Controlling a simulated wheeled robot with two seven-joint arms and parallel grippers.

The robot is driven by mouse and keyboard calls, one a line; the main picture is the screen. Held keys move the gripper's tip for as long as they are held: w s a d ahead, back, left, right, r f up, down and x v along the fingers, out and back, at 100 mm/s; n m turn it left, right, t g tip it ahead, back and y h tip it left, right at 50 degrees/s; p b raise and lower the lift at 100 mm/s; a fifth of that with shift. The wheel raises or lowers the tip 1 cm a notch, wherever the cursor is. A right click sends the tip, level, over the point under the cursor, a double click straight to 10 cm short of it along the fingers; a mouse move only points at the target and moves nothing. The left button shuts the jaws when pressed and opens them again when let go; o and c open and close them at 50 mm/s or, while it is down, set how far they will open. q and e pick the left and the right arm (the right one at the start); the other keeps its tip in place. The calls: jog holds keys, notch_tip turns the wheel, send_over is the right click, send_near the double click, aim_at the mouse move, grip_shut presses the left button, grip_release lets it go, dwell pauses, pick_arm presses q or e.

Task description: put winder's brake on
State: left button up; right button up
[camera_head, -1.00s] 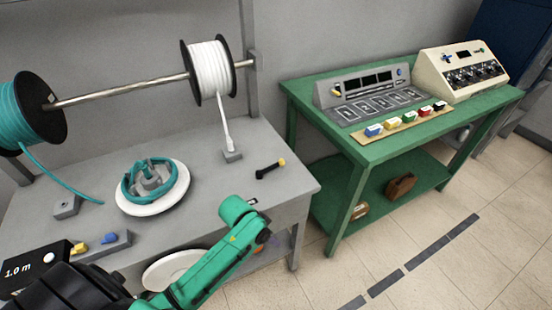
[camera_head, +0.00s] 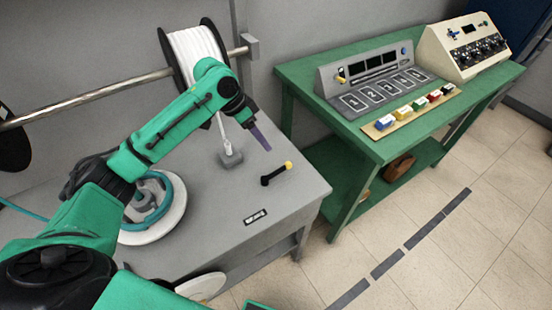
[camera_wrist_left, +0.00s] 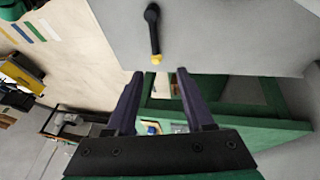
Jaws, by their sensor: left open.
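The winder is a white disc (camera_head: 166,224) on the grey table with a grey hub and a teal coil (camera_head: 172,200) around it. My left arm hides part of it. A black lever with a yellow tip (camera_head: 277,173), which looks like the brake handle, lies to the right on the tabletop. It also shows at the top of the left wrist view (camera_wrist_left: 154,30), yellow end toward my fingers. My left gripper (camera_head: 262,139) hangs above and behind the lever, apart from it. Its two fingers (camera_wrist_left: 160,72) are spread and empty. My right gripper is not in view.
A white cable spool (camera_head: 178,58) hangs on a metal rod (camera_head: 95,97) close to my left arm. A small grey block (camera_head: 231,159) holds its cable end. A green bench (camera_head: 385,150) with panels stands right.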

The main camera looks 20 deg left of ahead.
pick_arm(q)
send_over(283, 167)
jog(key=s+a, duration=0.2)
jog(key=f, duration=0.5)
jog(key=shift+w+a+f+p, duration=0.1)
jog(key=shift+w+f+p, duration=0.15)
jog(key=shift+p, duration=0.1)
jog(key=x, duration=0.5)
jog(key=shift+w+a+f, duration=0.25)
jog(key=shift+w+f, duration=0.05)
jog(key=shift+f, duration=0.1)
jog(key=shift+d+f, duration=0.3)
jog(key=shift+f, duration=0.05)
jog(key=shift+a, duration=0.1)
grip_shut()
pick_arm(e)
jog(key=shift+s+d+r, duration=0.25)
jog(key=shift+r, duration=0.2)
pick_arm(q)
jog(key=shift+r, duration=0.1)
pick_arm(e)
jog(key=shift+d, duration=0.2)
pick_arm(q)
jog(key=shift+w+r, duration=0.1)
jog(key=shift+r, duration=0.05)
